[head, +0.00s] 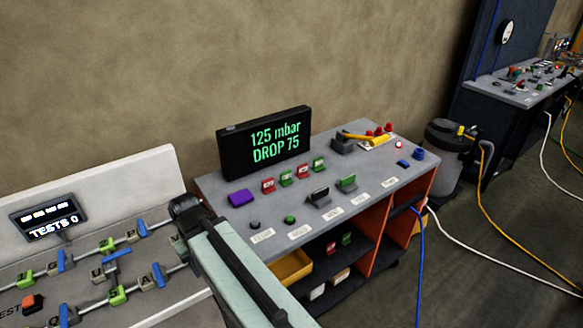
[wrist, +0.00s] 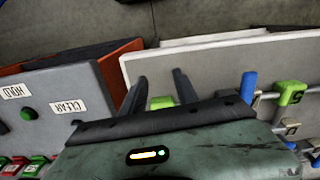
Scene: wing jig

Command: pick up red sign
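Two small red signs, one at the left (head: 268,185) and one farther right (head: 303,171), stand upright on the grey bench top, in a row with green signs, in front of the black display. At the lower left of the wrist view, small red pieces (wrist: 18,163) show beside green ones; I cannot tell which red sign each is. My gripper (wrist: 160,88) is open, its two dark fingers apart with nothing held between them. In the head view my gripper (head: 187,210) is left of the bench, well apart from the red signs.
The black display (head: 263,142) reads "125 mbar DROP 75". The white pipe panel (head: 130,195) with blue and green valves is at the left. The bench's shelves hold a yellow bin (head: 291,267).

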